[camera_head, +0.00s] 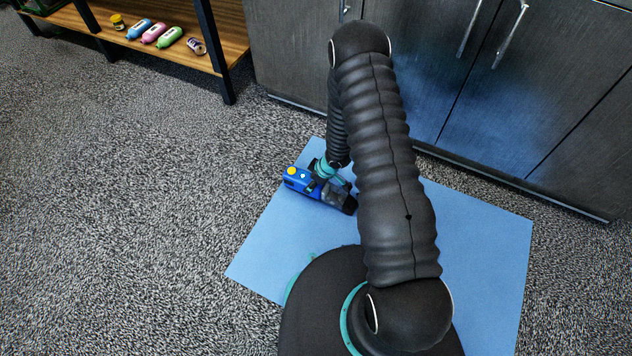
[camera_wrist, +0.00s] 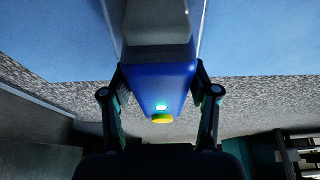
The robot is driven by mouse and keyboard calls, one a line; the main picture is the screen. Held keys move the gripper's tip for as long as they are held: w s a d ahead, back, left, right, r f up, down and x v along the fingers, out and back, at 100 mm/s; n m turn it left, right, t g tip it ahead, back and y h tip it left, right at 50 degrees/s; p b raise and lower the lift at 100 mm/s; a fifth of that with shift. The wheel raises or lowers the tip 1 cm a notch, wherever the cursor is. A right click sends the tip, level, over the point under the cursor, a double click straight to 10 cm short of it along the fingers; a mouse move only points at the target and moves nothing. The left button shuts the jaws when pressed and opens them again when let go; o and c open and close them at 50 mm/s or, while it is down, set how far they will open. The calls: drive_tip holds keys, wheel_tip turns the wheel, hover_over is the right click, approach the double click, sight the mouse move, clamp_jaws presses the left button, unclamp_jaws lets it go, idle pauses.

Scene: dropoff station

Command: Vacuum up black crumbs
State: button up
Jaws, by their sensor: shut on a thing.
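A blue handheld vacuum (camera_head: 300,181) with a yellow button and a dark, see-through nozzle part is low over the blue mat (camera_head: 290,240), near its left edge. My gripper (camera_head: 327,178) is shut on the vacuum's body. In the wrist view, the two fingers of my gripper (camera_wrist: 160,95) clasp the vacuum (camera_wrist: 158,85) from both sides. A small light glows beside its yellow button. I cannot tell whether the nozzle touches the mat. No black crumbs can be made out on the visible mat; my arm hides its middle.
Dark cabinets (camera_head: 420,80) with metal handles stand along the far side, close to the mat. A wooden shelf (camera_head: 200,50) at the upper left holds several bottles and small containers. Grey speckled carpet (camera_head: 130,220) is open to the left.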

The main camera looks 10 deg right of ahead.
sight(294, 171)
drive_tip(key=shift+w+a+r+p, duration=0.1)
drive_tip(key=shift+w+a+p, duration=0.35)
drive_tip(key=shift+w+a, duration=0.5)
drive_tip(key=shift+w+a+p, duration=0.45)
drive_tip(key=shift+w+a, duration=0.15)
drive_tip(key=shift+a, duration=0.55)
drive_tip(key=shift+w+a+r+p, duration=0.1)
drive_tip(key=shift+w+a+p, duration=0.35)
drive_tip(key=shift+w+a, duration=0.5)
drive_tip(key=shift+w+d+p, duration=0.75)
drive_tip(key=shift+w+p, duration=0.25)
drive_tip(key=shift+p, duration=0.45)
drive_tip(key=shift+w+d+p, duration=0.7)
drive_tip(key=shift+w+p, duration=0.25)
drive_tip(key=shift+p, duration=0.5)
drive_tip(key=shift+s+d+f, duration=0.1)
drive_tip(key=shift+d+f, duration=0.05)
drive_tip(key=shift+s+d+b, duration=0.3)
drive_tip(key=shift+s+d, duration=0.65)
drive_tip(key=shift+d, duration=0.3)
drive_tip(key=shift+s+d+b, duration=0.35)
drive_tip(key=shift+s+d, duration=0.55)
drive_tip(key=shift+d, duration=0.4)
drive_tip(key=shift+s+d+b, duration=0.3)
drive_tip(key=shift+s+d, duration=0.65)
drive_tip(key=shift+d, duration=0.3)
wheel_tip(294, 171, up, 6)
drive_tip(key=p, duration=0.3)
